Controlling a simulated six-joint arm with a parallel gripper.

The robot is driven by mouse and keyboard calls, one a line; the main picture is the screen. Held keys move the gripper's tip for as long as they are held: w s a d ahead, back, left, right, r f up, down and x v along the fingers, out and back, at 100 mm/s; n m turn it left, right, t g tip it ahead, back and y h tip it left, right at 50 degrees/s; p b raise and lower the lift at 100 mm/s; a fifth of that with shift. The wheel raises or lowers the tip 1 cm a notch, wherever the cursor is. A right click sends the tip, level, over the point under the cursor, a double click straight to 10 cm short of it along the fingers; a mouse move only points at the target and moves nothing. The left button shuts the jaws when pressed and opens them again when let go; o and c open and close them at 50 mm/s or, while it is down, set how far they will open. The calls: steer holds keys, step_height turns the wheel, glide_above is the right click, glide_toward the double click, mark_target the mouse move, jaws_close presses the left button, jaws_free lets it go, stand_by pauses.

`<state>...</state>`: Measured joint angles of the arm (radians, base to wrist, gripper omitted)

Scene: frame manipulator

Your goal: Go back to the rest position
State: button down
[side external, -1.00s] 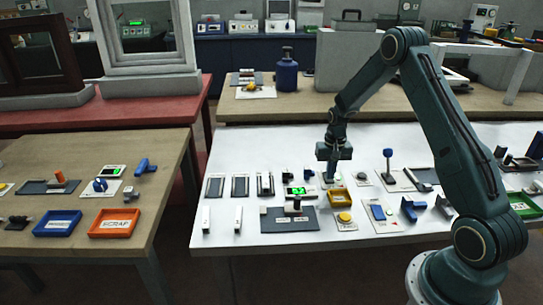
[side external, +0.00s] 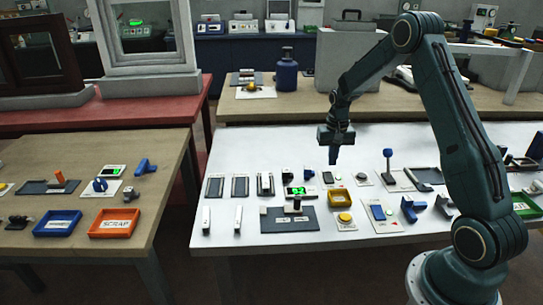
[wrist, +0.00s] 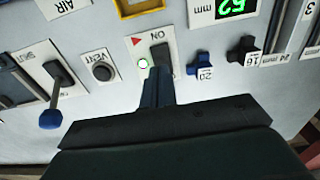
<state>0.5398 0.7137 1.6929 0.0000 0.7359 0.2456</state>
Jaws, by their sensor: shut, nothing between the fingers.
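My gripper (side external: 334,158) hangs with its fingers pointing down, in the air above the white table (side external: 260,150). In the wrist view my gripper (wrist: 155,82) is shut, its narrow fingers together with nothing between them. The same plate (side external: 332,179) lies below my gripper in the side view. The fingers look apart from it, and they hide part of the plate in the wrist view.
A blue-knobbed lever (side external: 388,154) stands to the right of my gripper. A green-lit display (side external: 295,191), a yellow tray (side external: 341,204) and a dark fixture plate (side external: 280,224) lie nearer the front. The back left of the white table is clear.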

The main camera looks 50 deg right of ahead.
steer(key=shift+r, duration=0.45)
steer(key=s+a+r+n+t, duration=0.1)
steer(key=s+a+r+n, duration=0.15)
steer(key=a+r, duration=0.55)
steer(key=s+a+r+n+t, duration=0.15)
steer(key=s+a+r, duration=0.25)
steer(key=a+r, duration=0.5)
steer(key=s+a+r+n+t, duration=0.1)
steer(key=s+a+r+n, duration=0.1)
steer(key=s, duration=0.7)
steer(key=s+a+r+n+t, duration=0.2)
steer(key=s+a, duration=0.4)
steer(key=s, duration=0.3)
step_height(320, 180, up, 2)
steer(key=shift+a+n, duration=0.2)
steer(key=shift+n, duration=0.3)
